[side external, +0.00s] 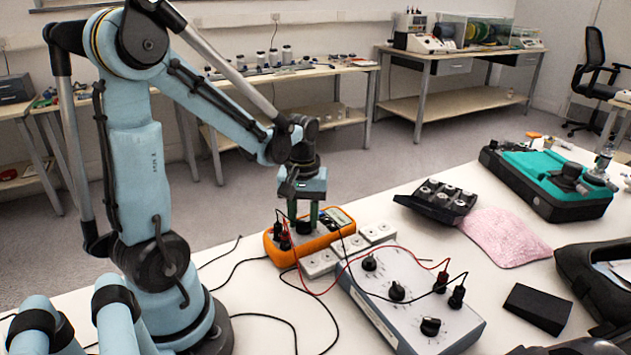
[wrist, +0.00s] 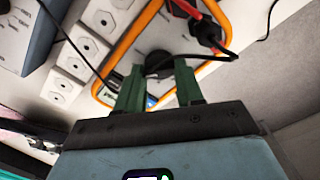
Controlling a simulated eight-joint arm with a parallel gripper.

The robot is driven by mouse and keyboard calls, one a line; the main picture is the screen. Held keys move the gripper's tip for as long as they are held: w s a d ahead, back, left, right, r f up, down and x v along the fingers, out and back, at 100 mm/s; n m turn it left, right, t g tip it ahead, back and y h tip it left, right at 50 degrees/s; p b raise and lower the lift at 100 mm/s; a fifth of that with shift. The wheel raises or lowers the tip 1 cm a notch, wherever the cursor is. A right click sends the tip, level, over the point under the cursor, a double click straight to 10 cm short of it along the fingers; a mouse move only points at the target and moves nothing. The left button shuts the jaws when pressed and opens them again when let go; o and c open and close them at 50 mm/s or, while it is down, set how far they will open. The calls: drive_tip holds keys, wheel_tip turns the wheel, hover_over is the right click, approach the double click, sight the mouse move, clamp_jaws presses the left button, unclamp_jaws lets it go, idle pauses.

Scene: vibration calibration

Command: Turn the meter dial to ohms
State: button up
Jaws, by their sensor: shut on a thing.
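The orange multimeter (side external: 325,243) lies on the white table in front of my arm, its display partly in view at its right end. In the wrist view the meter's orange rim (wrist: 219,15) frames a grey face with a round black dial (wrist: 158,62). My gripper (side external: 304,222) points down over the meter, and its green fingers also show in the wrist view (wrist: 158,82). The fingers sit on either side of the dial and are shut on it. The dial's pointer and the markings around it cannot be read. Red and black plugs (wrist: 207,30) stand in the meter's sockets.
A grey box with black knobs (side external: 410,290) stands right of the meter, joined by red and black leads. White socket blocks (side external: 320,262) lie between them. A black tray (side external: 437,200), pink cloth (side external: 505,236) and teal-topped case (side external: 545,180) are farther right.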

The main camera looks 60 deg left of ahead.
sight(304, 221)
idle(0.4)
drive_tip(key=o, duration=1)
drive_tip(key=shift+o, duration=0.2)
wheel_tip(304, 221, up, 12)
idle(0.4)
drive_tip(key=d+f+m+t, duration=0.3)
drive_tip(key=d+m+t, duration=0.4)
drive_tip(key=d+m, duration=0.4)
drive_tip(key=shift+w+d, duration=0.15)
drive_tip(key=shift+d, duration=1)
